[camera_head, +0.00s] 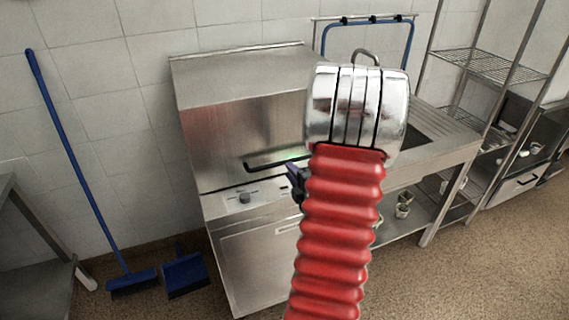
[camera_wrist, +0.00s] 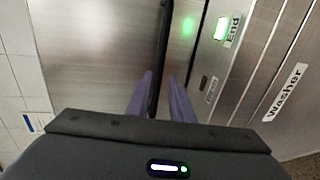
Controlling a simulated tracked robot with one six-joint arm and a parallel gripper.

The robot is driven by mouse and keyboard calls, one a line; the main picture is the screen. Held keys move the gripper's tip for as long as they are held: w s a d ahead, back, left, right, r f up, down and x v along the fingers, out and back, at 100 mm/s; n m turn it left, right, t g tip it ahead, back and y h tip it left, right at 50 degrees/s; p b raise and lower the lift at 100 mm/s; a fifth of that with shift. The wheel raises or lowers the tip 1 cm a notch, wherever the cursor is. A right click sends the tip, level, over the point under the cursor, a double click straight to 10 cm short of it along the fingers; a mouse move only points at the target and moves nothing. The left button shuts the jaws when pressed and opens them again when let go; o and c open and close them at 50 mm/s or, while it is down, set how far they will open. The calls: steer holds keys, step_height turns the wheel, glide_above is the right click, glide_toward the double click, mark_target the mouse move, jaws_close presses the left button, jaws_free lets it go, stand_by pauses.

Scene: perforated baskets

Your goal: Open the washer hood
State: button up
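The steel washer hood (camera_head: 240,125) is down on the washer body (camera_head: 260,255), and its brushed front fills the left of the wrist view (camera_wrist: 95,45). A black bar handle (camera_head: 262,167) runs along the hood's lower front edge. My gripper (camera_wrist: 162,90) has its two purple fingers apart, with the dark handle (camera_wrist: 162,45) running between them. A gap shows beside the fingers, so they do not look closed on the bar. In the head view my red arm hides the handle's right end and most of the gripper.
A control panel with a knob (camera_head: 244,198) sits below the hood. A steel counter (camera_head: 440,135) stands to the right. A blue broom (camera_head: 75,165) and dustpan (camera_head: 186,275) stand at the left.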

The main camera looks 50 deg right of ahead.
mark_target(284, 162)
steer(key=x, duration=0.7)
steer(key=shift+w, duration=0.15)
steer(key=shift+c, duration=0.4)
steer(key=shift+f, duration=0.1)
jaws_close()
steer(key=shift+d, duration=0.25)
steer(key=shift+a, duration=0.2)
